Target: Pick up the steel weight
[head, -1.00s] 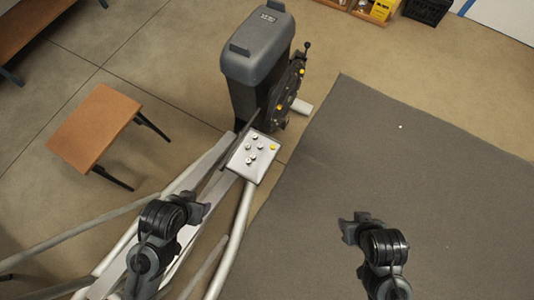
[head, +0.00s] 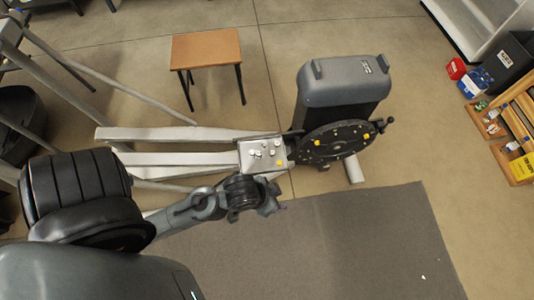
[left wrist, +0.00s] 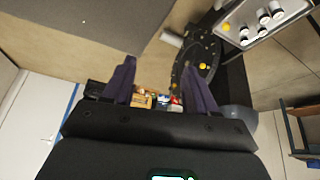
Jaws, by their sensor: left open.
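A small pale tray (head: 245,166) sits at the end of the machine's rails in the head view. Several small whitish-silver cylinders (head: 258,154) and one yellow piece (head: 278,163) stand on it. I cannot tell which of them is the steel weight. In the left wrist view the cylinders (left wrist: 263,17) and part of the tray (left wrist: 283,26) show at the upper right, outside my finger gap. My left gripper (head: 280,207) is just below the tray in the head view. Its two fingers (left wrist: 160,80) are apart with nothing between them. My right gripper is not in view.
The elliptical's grey housing (head: 345,82) and dark disc (head: 338,140) stand right of the tray. Rails (head: 165,134) run left. A brown-topped stool (head: 206,48) stands behind. A grey mat (head: 350,240) lies clear in front. Wooden crates (head: 515,125) are at far right.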

